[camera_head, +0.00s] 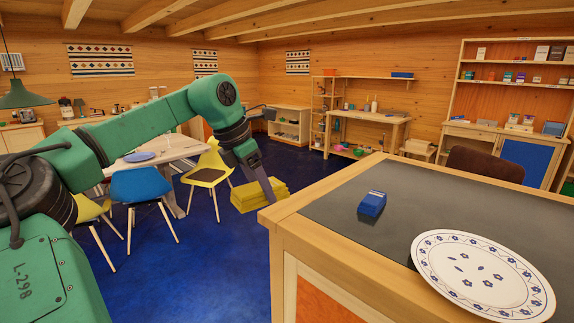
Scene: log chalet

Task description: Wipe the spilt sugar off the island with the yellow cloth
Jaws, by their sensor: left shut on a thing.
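The yellow cloth (246,198) is a folded pad held in my left gripper (267,188), which points downward and is shut on it. In the picture the cloth lies just left of the island's (330,222) left corner, over the blue floor; its exact height and distance are hard to tell. The island has a dark grey top with a pale wooden rim. I cannot make out any spilt sugar on the part of the top that shows. My right gripper is not in view.
On the island top stand a small blue box-like item (372,203) and, at the front right, a white plate (480,275) with blue flowers. The plate overlaps the front rim. A brown chair (486,164) stands behind the island. The middle of the dark top is clear.

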